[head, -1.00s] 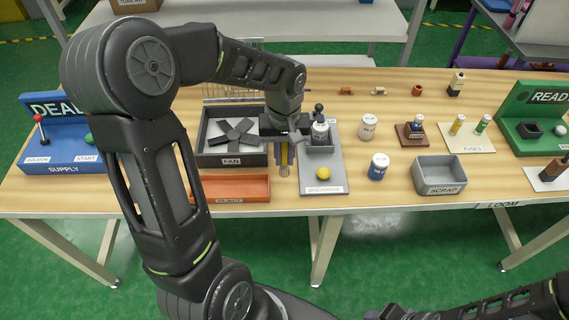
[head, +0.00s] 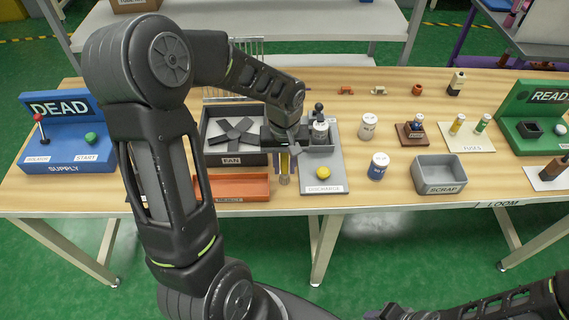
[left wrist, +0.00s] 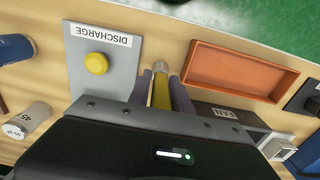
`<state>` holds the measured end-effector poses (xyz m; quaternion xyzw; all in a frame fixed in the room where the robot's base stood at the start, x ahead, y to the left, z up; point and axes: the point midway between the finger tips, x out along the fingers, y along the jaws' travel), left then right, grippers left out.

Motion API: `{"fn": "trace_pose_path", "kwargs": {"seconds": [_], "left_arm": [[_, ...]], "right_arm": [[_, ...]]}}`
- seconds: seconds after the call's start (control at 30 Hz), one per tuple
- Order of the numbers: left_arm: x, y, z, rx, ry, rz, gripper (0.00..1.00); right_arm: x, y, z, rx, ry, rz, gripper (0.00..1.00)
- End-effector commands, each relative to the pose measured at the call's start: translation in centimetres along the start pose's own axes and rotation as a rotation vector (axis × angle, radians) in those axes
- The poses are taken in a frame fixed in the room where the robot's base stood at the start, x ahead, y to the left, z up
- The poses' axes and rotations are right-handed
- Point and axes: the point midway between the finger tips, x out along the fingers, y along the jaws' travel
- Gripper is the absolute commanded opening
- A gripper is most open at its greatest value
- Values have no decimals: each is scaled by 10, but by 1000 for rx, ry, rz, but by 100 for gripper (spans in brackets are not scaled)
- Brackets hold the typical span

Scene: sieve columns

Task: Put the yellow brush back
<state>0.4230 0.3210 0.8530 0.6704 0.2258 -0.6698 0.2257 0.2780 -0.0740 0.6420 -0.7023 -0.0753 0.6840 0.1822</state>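The gripper looks shut on the brush. The far end of the handle is hidden by the gripper body. Only dark parts of my right arm show at the lower right; its fingers cannot be made out.
The grey discharge plate (head: 336,180) with a yellow button (head: 323,172) is just right of the brush. The fan tray (head: 215,157) and orange reject tray (head: 238,197) are left. White canisters (head: 367,127) and the scrap bin (head: 459,187) stand farther right.

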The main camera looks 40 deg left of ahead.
Motion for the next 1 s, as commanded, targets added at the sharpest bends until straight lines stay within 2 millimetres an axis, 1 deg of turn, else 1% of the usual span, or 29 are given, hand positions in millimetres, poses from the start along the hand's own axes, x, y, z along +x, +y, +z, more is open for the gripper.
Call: {"fn": "trace_pose_path", "kwargs": {"seconds": [0.03,0.13,0.17,0.4,0.5,0.57,0.67,0.77,1.0], "left_arm": [[0,0,0,0,0,0,30],[0,0,0,0,0,0,38],[0,0,0,0,0,0,40],[-1,0,0,0,0,0,40],[-5,0,0,0,0,0,40],[-8,0,-1,0,2,0,40],[-20,0,-2,0,5,1,40],[-38,0,-1,-2,4,2,40],[-89,0,-1,0,5,2,40]], "right_arm": [[0,0,0,0,0,0,33],[0,0,0,0,0,0,33],[0,0,0,0,0,0,33],[-1,0,0,0,0,0,33],[-4,-2,0,0,-1,1,33],[-3,-1,0,1,-1,1,33],[-2,0,0,0,0,1,33],[-1,0,0,0,0,0,33],[2,0,0,0,1,-1,33]]}}
